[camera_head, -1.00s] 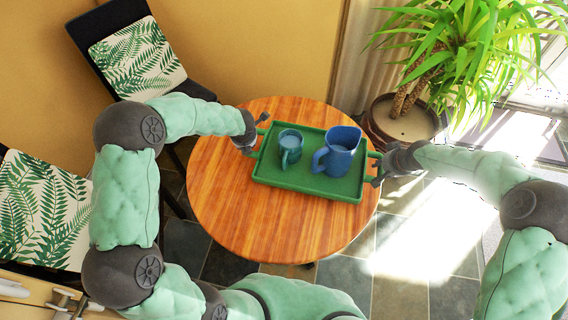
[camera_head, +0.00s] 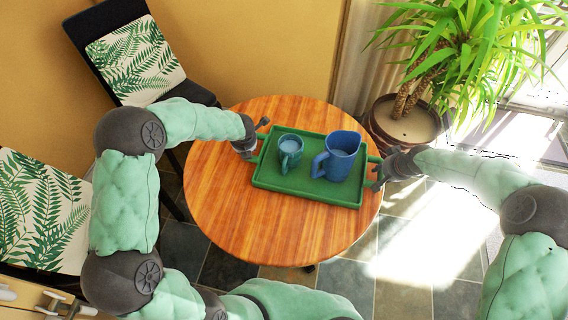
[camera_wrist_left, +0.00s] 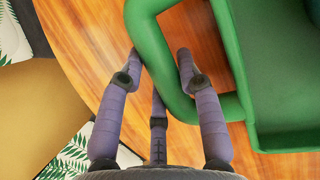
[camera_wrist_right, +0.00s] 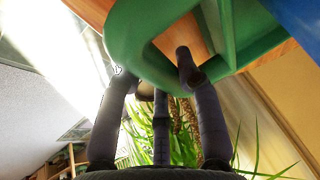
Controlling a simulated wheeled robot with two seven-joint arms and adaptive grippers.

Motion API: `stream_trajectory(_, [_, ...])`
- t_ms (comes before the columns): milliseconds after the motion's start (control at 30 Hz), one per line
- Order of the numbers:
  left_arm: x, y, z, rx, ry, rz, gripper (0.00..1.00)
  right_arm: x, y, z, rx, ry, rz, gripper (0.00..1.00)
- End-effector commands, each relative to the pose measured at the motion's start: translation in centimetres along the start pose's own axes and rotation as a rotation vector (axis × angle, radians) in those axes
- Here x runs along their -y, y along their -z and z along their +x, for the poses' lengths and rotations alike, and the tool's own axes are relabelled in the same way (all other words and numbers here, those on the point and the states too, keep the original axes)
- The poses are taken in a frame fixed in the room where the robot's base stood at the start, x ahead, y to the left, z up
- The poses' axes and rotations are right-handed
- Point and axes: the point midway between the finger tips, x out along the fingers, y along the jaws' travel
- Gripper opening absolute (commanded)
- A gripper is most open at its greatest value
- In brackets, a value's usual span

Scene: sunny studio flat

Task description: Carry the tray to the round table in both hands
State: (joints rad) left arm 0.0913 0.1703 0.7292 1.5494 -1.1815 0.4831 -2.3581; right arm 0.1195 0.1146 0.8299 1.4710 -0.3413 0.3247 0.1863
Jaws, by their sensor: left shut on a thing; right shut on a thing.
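The green tray (camera_head: 270,181) is over the round wooden table (camera_head: 222,215); from above I cannot tell whether it touches the top. On it stand a teal mug (camera_head: 291,157) and a larger blue jug (camera_head: 340,160), both upright. My left gripper (camera_head: 256,143) is shut on the tray's left handle, which shows between the fingers in the left wrist view (camera_wrist_left: 160,60). My right gripper (camera_head: 379,171) is shut on the tray's right handle, seen in the right wrist view (camera_wrist_right: 125,40). The tray's right end reaches close to the table's right edge.
A chair with a leaf-print cushion (camera_head: 137,62) stands behind the table at the left, another leaf-print cushion (camera_head: 40,215) nearer. A potted plant (camera_head: 405,125) stands at the back right. The table's left and front parts are bare.

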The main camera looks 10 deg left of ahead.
Motion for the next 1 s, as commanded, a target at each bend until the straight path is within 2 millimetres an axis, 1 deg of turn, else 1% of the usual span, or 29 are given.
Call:
stream_trajectory(33, [-0.1,-0.2,0.1,0.006,-0.001,0.001,0.00,-0.1,0.2,0.1,-0.008,0.000,-0.002,0.00])
stream_trajectory(133, [0.0,-0.1,0.4,0.006,-0.001,0.001,0.00,-0.1,0.1,0.4,-0.008,0.000,-0.002,0.00])
stream_trajectory(167, [0.1,0.2,0.5,0.000,0.000,0.003,0.43,-0.1,-0.2,0.4,0.000,0.000,-0.002,0.43])
stream_trajectory(200, [0.1,0.2,0.4,0.000,0.000,0.002,0.55,-0.1,-0.2,0.4,0.000,0.000,-0.002,0.55])
stream_trajectory(233, [0.1,0.2,0.4,0.000,0.000,0.002,0.58,-0.1,-0.2,0.4,0.000,0.000,-0.002,0.58])
stream_trajectory(533, [0.1,0.2,0.4,0.000,0.000,0.001,0.58,-0.1,-0.2,0.4,0.000,0.000,0.000,0.58])
stream_trajectory(667, [0.1,0.1,-0.3,0.001,0.000,0.001,0.58,-0.1,-0.2,0.4,0.000,0.000,0.000,0.58])
stream_trajectory(767, [0.0,0.0,-1.6,0.004,-0.001,0.000,0.58,-0.1,-0.2,0.4,0.000,0.000,0.000,0.58])
stream_trajectory(1000, [0.1,0.1,-6.3,0.003,0.000,0.001,0.58,-0.1,-0.2,0.4,0.000,0.000,0.000,0.58])
